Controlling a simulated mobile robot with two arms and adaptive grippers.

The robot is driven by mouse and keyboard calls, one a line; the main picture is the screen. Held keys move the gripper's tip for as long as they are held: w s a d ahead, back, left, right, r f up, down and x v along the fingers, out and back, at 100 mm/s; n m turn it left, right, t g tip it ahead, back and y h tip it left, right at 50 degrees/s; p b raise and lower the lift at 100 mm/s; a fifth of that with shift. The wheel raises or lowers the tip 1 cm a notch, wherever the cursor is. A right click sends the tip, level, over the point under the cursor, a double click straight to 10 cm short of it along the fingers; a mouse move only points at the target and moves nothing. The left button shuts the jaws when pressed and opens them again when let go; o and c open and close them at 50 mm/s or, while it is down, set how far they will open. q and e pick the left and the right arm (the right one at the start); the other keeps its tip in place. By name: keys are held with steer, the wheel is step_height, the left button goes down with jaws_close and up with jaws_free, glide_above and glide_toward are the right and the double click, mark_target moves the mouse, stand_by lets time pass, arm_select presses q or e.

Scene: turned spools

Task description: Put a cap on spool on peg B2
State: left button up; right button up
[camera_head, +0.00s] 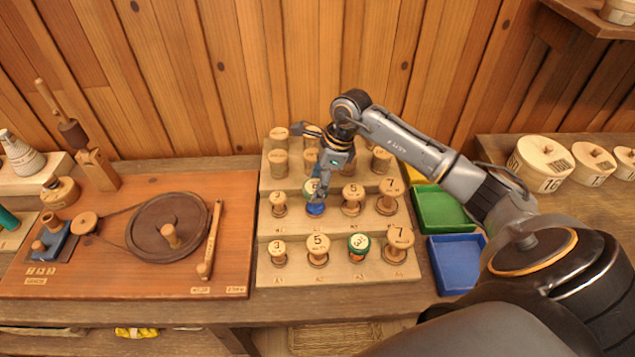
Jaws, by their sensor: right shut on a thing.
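The stepped wooden rack (340,275) holds spools on pegs in rows. My right gripper (317,198) points down at this spot and is shut on a small blue round thing (316,210), which looks like a cap. The blue thing is at or just in front of the spool; I cannot tell whether they touch. My left gripper is not in view.
Spools stand close by on the same step, such as one marked 5 (351,196). A green tray (440,212) and a blue tray (456,262) lie to the right, under my right arm. A wooden board with a dark wheel (150,232) is on the left.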

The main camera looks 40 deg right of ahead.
steer(key=shift+f+b, duration=0.5)
steer(key=shift+f, duration=0.15)
steer(key=o, duration=0.7)
steer(key=shift+c, duration=0.2)
steer(key=shift+r, duration=0.15)
steer(key=shift+p+v, duration=1.5)
steer(key=shift+v, duration=1.15)
steer(key=p+v, duration=0.2)
steer(key=v, duration=0.3)
steer(key=shift+s+d+r, duration=0.1)
steer(key=shift+d+r, duration=0.05)
steer(key=shift+r, duration=0.1)
